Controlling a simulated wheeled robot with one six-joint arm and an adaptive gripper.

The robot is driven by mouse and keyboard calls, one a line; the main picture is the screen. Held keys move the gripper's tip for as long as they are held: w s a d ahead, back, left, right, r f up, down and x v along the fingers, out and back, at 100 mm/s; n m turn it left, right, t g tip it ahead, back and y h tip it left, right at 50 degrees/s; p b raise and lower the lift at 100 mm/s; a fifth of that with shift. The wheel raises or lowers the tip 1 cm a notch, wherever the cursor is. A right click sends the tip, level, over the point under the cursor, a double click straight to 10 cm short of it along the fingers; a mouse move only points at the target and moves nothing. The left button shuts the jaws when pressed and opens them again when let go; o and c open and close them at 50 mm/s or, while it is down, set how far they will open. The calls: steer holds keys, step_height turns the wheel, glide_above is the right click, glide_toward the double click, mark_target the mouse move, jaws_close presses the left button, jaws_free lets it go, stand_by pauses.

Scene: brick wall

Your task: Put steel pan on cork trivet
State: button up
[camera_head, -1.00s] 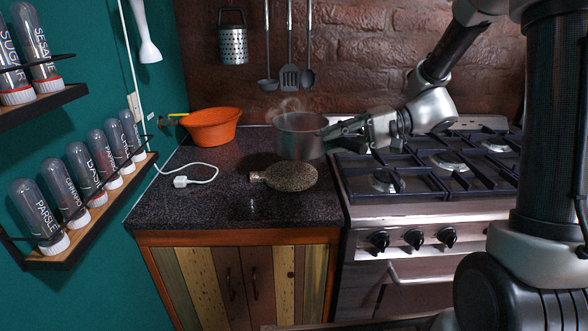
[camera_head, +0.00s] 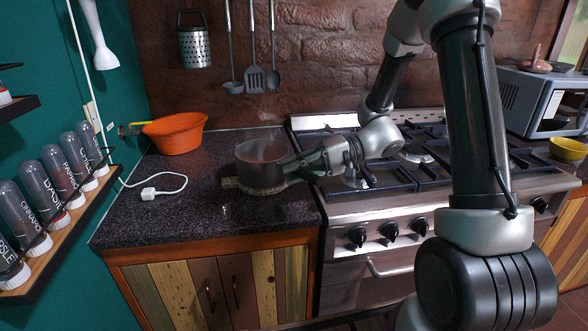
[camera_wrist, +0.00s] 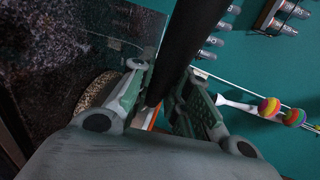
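The steel pan (camera_head: 261,172) is upright over the cork trivet (camera_head: 230,183) on the dark counter. The pan covers most of the trivet; its stub shows at the left and a thin edge along the front. I cannot tell whether the pan's base touches the cork. My gripper (camera_head: 294,167) is at the pan's right side, around its handle. In the wrist view, the gripper fingers (camera_wrist: 165,100) lie on both sides of the dark pan handle (camera_wrist: 184,50). Part of the speckled trivet (camera_wrist: 95,92) shows there, left of the fingers.
An orange bowl (camera_head: 176,133) stands behind left on the counter, with a white cable plug (camera_head: 150,193) in front of it. The gas stove (camera_head: 410,165) adjoins on the right. A spice rack (camera_head: 62,225) is on the left wall. The front-left counter is clear.

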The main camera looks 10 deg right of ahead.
steer(key=o, duration=0.4)
steer(key=shift+d+r, duration=0.2)
steer(key=v, duration=1.2)
steer(key=s+d+r+n+g+h, duration=0.1)
steer(key=s+r+h, duration=0.1)
steer(key=s+h, duration=0.35)
steer(key=s+d+r+h, duration=0.1)
steer(key=s+r+h, duration=0.15)
steer(key=s, duration=0.65)
steer(key=s+d+r+t+h, duration=0.3)
steer(key=s+d+t+h, duration=0.2)
steer(key=d+h, duration=0.2)
steer(key=shift+s+d+m, duration=0.15)
steer(key=shift+d+m, duration=0.15)
steer(key=shift+d, duration=0.3)
